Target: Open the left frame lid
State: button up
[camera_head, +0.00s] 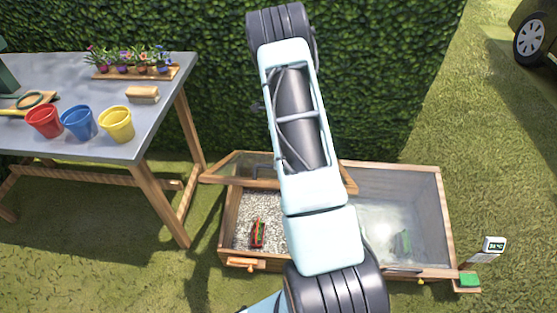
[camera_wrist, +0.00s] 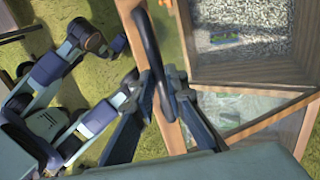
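The garden frame is a wooden box (camera_head: 447,215) with two bays. The left frame lid (camera_head: 225,178) is wood-edged and stands raised and tilted over the left bay, with gravel (camera_head: 262,207) showing beneath. My arm hides its middle in the head view. In the wrist view the lid's wooden bar (camera_wrist: 130,12) carries a dark curved handle (camera_wrist: 146,45). My gripper (camera_wrist: 163,80) has its fingertips close together around the lower part of this handle. The head view hides my gripper behind my arm. The right lid (camera_head: 385,190) is glazed and lies down.
A red and green object (camera_head: 258,233) lies on the gravel. A grey table (camera_head: 150,115) with red (camera_head: 44,121), blue (camera_head: 79,122) and yellow pots (camera_head: 116,124) stands at the left. A hedge (camera_head: 380,80) rises behind the frame. A small display (camera_head: 494,244) stands at the right. Open grass lies further right.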

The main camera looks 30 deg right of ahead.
jog(key=o, duration=0.4)
jog(key=shift+w+d+f, duration=0.4)
jog(key=shift+w+d, duration=0.1)
jog(key=shift+d, duration=0.05)
jog(key=shift+o, duration=0.2)
jog(key=shift+r, duration=0.1)
jog(key=v, duration=1.2)
jog(key=shift+s+a, duration=0.2)
jog(key=shift+a, duration=0.1)
jog(key=shift+r, duration=0.1)
